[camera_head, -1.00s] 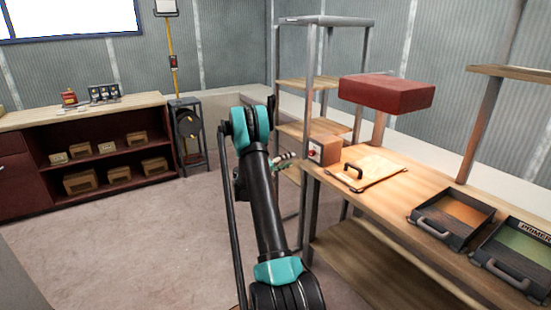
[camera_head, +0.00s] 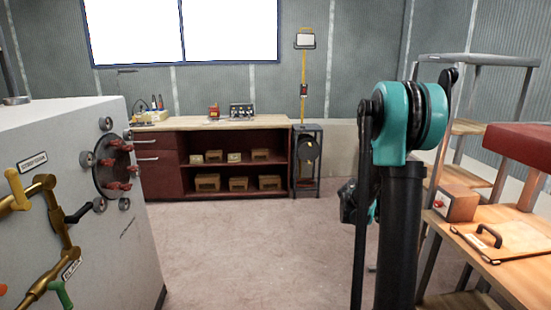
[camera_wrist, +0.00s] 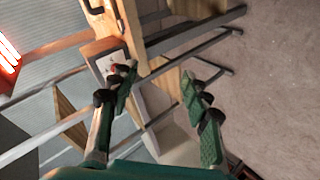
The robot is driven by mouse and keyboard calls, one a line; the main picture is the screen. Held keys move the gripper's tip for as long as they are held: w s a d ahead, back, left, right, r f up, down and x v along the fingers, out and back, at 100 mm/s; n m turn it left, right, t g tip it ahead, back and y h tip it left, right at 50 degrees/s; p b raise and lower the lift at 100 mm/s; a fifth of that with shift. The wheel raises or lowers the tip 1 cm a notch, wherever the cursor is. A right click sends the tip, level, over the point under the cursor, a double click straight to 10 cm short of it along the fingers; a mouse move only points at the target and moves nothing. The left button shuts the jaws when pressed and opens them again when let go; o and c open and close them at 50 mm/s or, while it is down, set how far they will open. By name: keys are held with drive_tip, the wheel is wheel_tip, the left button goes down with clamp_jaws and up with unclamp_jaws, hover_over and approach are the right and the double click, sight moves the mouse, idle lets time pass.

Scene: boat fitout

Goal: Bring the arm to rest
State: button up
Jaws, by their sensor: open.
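My gripper (camera_wrist: 160,92) shows in the wrist view with its two green-padded fingers spread apart. Nothing is between the fingers. Past them the wrist view shows shelving, a wooden bench edge and the floor, tilted. In the head view my arm stands on the right side with its teal joint raised. The gripper there is mostly hidden behind the arm; only a small dark part shows to its left.
A grey cabinet (camera_head: 60,190) with valves stands left. A low shelf unit (camera_head: 235,127) is at the back. The floor (camera_head: 240,250) between is clear.

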drive_tip(key=s+a+f+n+y, duration=0.1)
drive_tip(key=s+a+y, duration=0.4)
drive_tip(key=s+a, duration=0.7)
drive_tip(key=shift+s+a+f+t, duration=0.15)
drive_tip(key=shift+s+f+t, duration=0.25)
drive_tip(key=shift+f, duration=0.05)
drive_tip(key=s+a+f+y, duration=0.1)
drive_tip(key=s+a, duration=0.3)
drive_tip(key=s+a+f+y, duration=0.2)
drive_tip(key=s+a, duration=0.2)
drive_tip(key=s, duration=0.1)
drive_tip(key=s+a+f+n+y, duration=0.1)
drive_tip(key=s+a+y, duration=0.1)
drive_tip(key=s+a, duration=0.3)
drive_tip(key=shift+f, duration=0.2)
drive_tip(key=shift+c, duration=0.4)
